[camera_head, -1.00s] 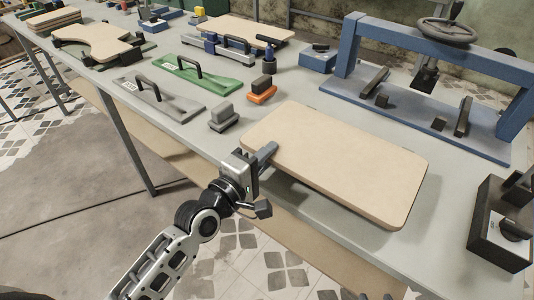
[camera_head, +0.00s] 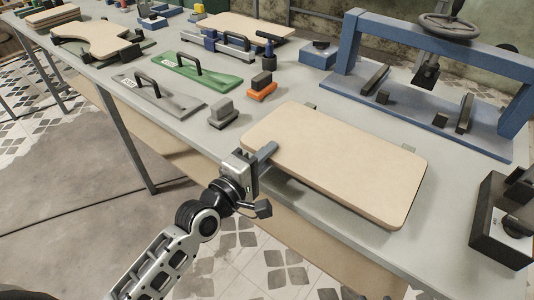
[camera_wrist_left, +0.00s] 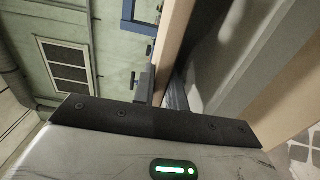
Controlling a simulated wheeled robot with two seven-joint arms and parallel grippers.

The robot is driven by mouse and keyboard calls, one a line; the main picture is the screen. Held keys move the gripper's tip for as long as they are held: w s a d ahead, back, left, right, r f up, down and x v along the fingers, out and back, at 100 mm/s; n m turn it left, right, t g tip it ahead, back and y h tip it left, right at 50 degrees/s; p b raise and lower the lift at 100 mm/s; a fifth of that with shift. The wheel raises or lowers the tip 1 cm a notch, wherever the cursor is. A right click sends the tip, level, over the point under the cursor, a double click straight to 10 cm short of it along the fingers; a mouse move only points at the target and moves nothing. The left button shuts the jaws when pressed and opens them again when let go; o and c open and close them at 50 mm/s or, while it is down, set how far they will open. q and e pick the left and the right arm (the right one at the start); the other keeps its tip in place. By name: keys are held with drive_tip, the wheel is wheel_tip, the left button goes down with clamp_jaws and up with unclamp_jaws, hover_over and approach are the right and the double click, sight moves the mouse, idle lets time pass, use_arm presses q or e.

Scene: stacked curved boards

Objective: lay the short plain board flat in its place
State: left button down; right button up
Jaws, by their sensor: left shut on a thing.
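The short plain board (camera_head: 335,160) is a tan slab with rounded corners, about level over the near part of the grey table (camera_head: 440,250). My left gripper (camera_head: 266,153) is shut on its near left edge, with one finger showing on top. A dark gap shows under the near edge; I cannot tell whether the board touches anything below. In the left wrist view the board (camera_wrist_left: 175,40) is a narrow tan strip between the fingers of the gripper (camera_wrist_left: 162,88). Small grey blocks (camera_head: 408,147) show at its far edge. My right gripper is not in view.
A blue press frame (camera_head: 350,45) with a handwheel stands behind the board. A dark block-like device (camera_head: 500,225) is at the right. A grey block (camera_head: 222,113), an orange-based block (camera_head: 262,87) and grey and green handled templates (camera_head: 210,72) lie to the left.

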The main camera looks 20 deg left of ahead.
use_arm(q)
drive_tip(key=c, duration=1.5)
unclamp_jaws()
drive_tip(key=shift+f, duration=0.2)
drive_tip(key=shift+v, duration=1.1)
drive_tip(key=shift+p+v, duration=0.5)
drive_tip(key=shift+v, duration=1.45)
